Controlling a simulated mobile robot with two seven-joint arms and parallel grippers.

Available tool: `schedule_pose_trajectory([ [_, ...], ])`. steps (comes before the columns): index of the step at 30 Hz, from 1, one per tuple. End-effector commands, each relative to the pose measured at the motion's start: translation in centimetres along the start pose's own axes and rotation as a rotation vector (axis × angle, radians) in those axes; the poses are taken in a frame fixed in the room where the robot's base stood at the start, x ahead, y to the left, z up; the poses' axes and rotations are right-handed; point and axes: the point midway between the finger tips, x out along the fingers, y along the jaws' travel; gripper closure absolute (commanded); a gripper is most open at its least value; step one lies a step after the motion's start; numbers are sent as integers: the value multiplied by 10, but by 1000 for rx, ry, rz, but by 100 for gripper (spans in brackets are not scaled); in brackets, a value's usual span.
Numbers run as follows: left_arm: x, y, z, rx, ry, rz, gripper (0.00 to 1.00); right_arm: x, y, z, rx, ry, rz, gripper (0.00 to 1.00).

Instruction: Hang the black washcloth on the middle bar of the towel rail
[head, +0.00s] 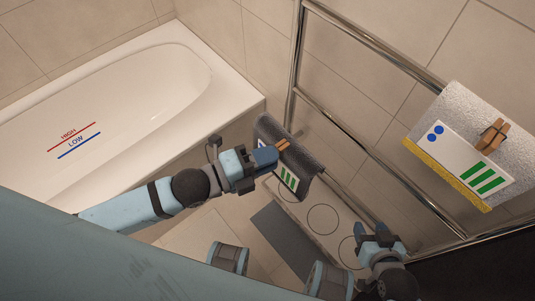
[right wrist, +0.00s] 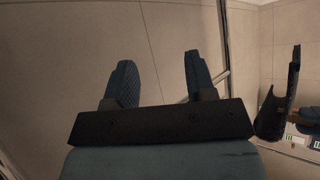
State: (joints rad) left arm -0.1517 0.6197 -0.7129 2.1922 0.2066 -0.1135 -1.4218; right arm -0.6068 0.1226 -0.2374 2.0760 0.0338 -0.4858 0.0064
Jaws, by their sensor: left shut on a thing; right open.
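The black washcloth (head: 307,160) is folded, with a white label (head: 290,177) with green bars and a wooden clothespin (head: 283,146) on it. My left gripper (head: 267,157) is shut on the clothespin at the cloth's face. The towel rail has a top bar (head: 375,43), a middle bar (head: 380,160) and a lower bar (head: 345,196). The cloth is below and left of the middle bar in the head view; whether it touches the lower bar is unclear. It shows edge-on in the right wrist view (right wrist: 275,112). My right gripper (head: 372,230) is open and empty near the rail's lower right.
A grey towel (head: 465,105) with a yellow edge, a label and a clothespin hangs on the top bar at right. A white bathtub (head: 215,45) fills the upper left. A dark grey mat (head: 285,240) lies below. The visible middle bar is bare.

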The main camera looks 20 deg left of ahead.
Motion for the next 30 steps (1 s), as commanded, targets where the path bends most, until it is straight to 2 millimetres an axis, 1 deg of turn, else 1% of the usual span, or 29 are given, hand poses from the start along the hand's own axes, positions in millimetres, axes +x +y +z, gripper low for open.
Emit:
schedule_pose_trajectory([
  [30, 126, -7, 37, 3, -1, -4, 100, -1, 0, 1, 12, -15, 2, 50],
])
